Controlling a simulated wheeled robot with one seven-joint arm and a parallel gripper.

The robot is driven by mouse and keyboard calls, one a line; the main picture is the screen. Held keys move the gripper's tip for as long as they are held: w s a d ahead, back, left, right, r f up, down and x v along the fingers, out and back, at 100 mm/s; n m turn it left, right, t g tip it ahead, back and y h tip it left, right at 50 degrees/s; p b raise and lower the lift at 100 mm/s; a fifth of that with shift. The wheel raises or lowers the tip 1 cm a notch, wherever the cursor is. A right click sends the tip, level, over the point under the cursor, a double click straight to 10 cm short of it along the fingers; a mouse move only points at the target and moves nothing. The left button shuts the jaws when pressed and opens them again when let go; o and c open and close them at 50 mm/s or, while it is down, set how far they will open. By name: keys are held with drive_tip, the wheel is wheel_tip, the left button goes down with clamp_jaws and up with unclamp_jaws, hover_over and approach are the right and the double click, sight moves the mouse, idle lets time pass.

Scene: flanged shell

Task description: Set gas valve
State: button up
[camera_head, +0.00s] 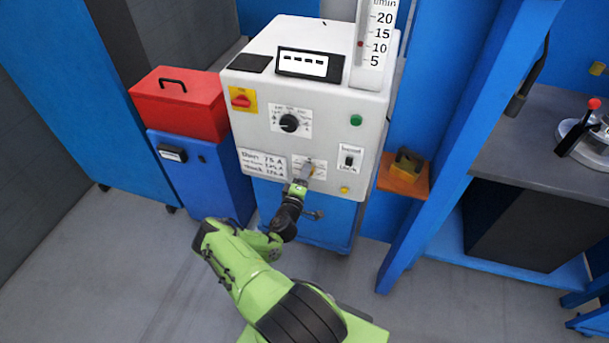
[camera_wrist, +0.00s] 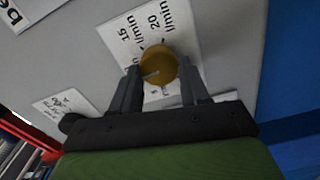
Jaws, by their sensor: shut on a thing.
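The gas valve is a round brass knob (camera_wrist: 160,64) on the front panel of the welding machine (camera_head: 262,98), with a pale pointer line on its face. A white scale plate (camera_wrist: 122,40) around it reads 15 and 20 l/min. My gripper (camera_wrist: 160,84) is shut on the knob, one finger on each side. In the head view my gripper (camera_head: 299,184) reaches the lower panel and mostly hides the knob. The flow meter (camera_head: 372,40) on top of the machine has a 5 to 20 l/min scale, with its red float near 10.
A black dial (camera_head: 289,123), a yellow-red switch (camera_head: 242,99), a green button (camera_head: 356,120) and a toggle plate (camera_head: 349,160) sit on the same panel. A red toolbox (camera_head: 180,105) stands left. A blue post (camera_head: 455,140) rises right. The floor in front is clear.

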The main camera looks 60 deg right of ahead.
drive_tip(key=shift+f+m, duration=0.1)
drive_tip(key=shift+m, duration=0.4)
drive_tip(key=o, duration=1.1)
drive_tip(key=shift+c, duration=0.2)
drive_tip(key=s+a+p, duration=0.2)
drive_tip(key=a+p, duration=0.2)
drive_tip(key=a, duration=1.1)
drive_tip(key=shift+s+a, duration=0.25)
drive_tip(key=shift+a, duration=0.1)
